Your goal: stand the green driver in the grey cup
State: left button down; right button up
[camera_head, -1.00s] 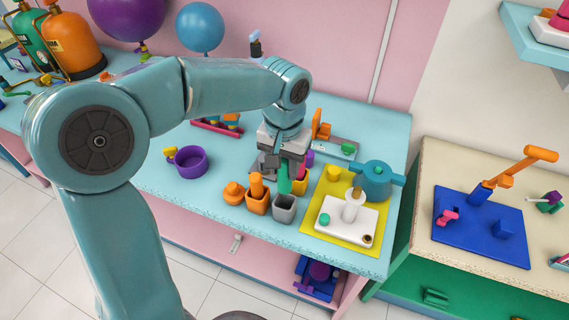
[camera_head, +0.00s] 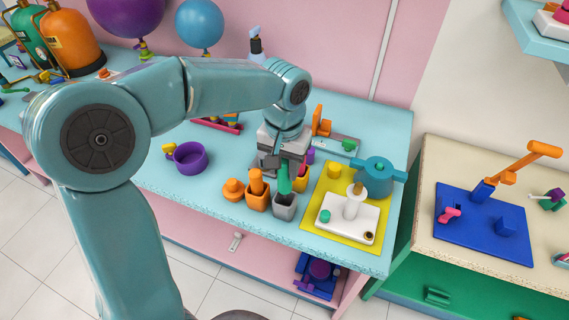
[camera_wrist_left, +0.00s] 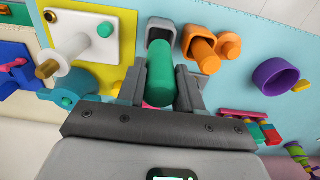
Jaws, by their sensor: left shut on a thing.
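The green driver (camera_head: 285,182) is held about upright in my left gripper (camera_head: 284,168), which is shut on its handle. The grey cup (camera_head: 285,210) stands on the light blue table directly below. The driver's lower end is at the cup's mouth in the head view; how far inside it reaches I cannot tell. In the left wrist view the green handle (camera_wrist_left: 160,80) lies between the two fingers (camera_wrist_left: 160,88), with its far end at the opening of the grey cup (camera_wrist_left: 153,24). My right gripper is in neither view.
An orange cup (camera_head: 257,201) holding an orange tool stands just left of the grey cup. A yellow mat (camera_head: 310,222) with a white block (camera_head: 335,223) and a teal pot (camera_head: 375,177) lies to the right. A purple cup (camera_head: 190,160) stands left. The table's front edge is close.

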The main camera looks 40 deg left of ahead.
aim_at(284, 180)
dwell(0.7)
pick_arm(q)
jog(key=shift+f+b, duration=0.65)
jog(key=shift+f, duration=0.25)
dwell(0.3)
jog(key=shift+f+b, duration=0.55)
jog(key=shift+f, duration=0.3)
dwell(0.4)
jog(key=shift+f+b, duration=0.55)
jog(key=shift+b, duration=0.05)
jog(key=shift+f, duration=0.2)
dwell(0.4)
